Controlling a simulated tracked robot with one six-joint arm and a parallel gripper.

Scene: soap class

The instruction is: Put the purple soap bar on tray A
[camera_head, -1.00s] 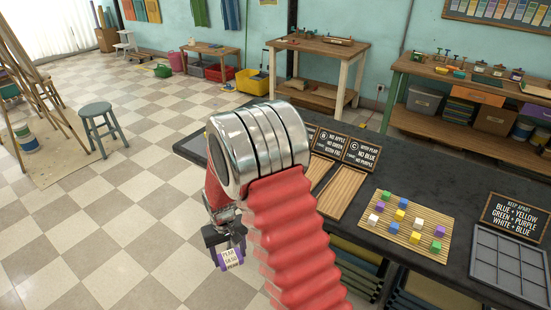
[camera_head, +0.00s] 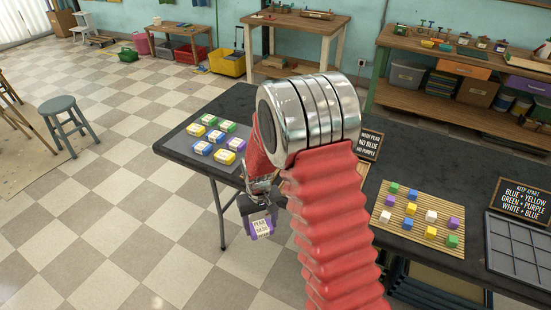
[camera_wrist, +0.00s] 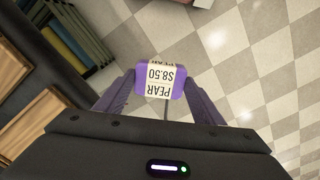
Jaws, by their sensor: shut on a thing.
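The purple soap bar (camera_head: 262,227) has a pale label reading PEAR. It is shut in my gripper (camera_head: 259,207), which hangs just off the near edge of the dark table, over the floor. In the wrist view the purple soap bar (camera_wrist: 143,84) shows between the two fingers, its label reading PEAR $8.50. Tray A cannot be picked out in the head view; my arm covers the middle of the table. Two wooden slabs show at the left of the wrist view, the upper one a wooden tray (camera_wrist: 30,85), letter not readable.
Several soap bars lie on a grey mat (camera_head: 172,145) at the table's left end. A slatted board (camera_head: 386,226) with coloured cubes, a grey divided tray (camera_head: 500,268) and a keep-apart sign (camera_head: 523,200) are at right.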

